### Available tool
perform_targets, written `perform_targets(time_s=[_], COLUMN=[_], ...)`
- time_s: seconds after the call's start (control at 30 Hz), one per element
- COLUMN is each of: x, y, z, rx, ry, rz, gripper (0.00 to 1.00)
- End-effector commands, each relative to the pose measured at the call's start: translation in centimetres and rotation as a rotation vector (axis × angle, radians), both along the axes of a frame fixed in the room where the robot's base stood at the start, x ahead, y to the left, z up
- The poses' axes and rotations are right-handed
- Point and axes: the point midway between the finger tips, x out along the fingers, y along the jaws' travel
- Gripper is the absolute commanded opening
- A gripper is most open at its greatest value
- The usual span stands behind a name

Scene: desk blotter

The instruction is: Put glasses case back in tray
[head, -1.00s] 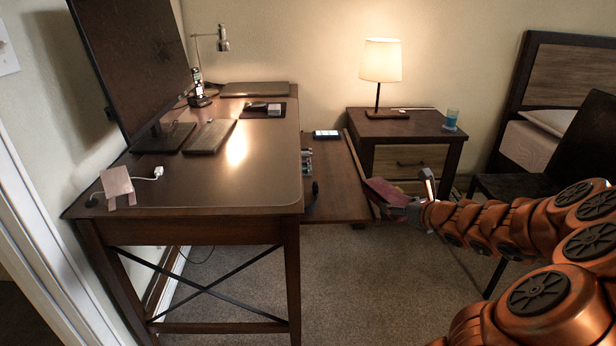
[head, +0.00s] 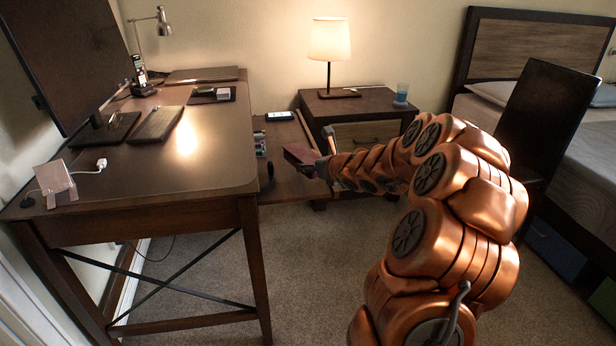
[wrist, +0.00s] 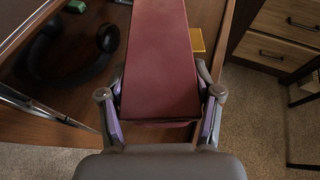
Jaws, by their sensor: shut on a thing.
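A dark red, flat, oblong case (head: 299,154), which looks like the glasses case, is in my gripper (head: 325,166). In the wrist view the case (wrist: 160,55) extends forward from between the two fingers, which are shut on its sides. It is above a low brown wooden surface with a raised edge (head: 306,131), beside the desk; this may be the tray. Black headphones (wrist: 40,52) lie on that surface, left of the case. The case hides part of the surface.
The desk (head: 160,170) stands left. A nightstand (head: 350,103) with a lamp (head: 329,40) stands behind, and a dark chair (head: 545,130) right.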

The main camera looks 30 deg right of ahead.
Motion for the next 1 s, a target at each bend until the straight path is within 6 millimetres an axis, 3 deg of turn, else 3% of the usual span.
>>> perform_targets(time_s=[0.2,0.5,0.93,0.97,1.0], x=[1.4,1.3,1.4,1.4,1.4], y=[0.4,0.4,0.4,0.4,0.4], z=[-0.4,-3.7,-3.9,-3.9,-3.8], rx=[-0.002,0.001,0.0,0.0,0.0], ry=[-0.001,0.002,-0.002,-0.002,-0.002], rz=[0.0,0.0,0.0,0.0,0.0], gripper=[0.27,0.27,0.27,0.65,0.69])
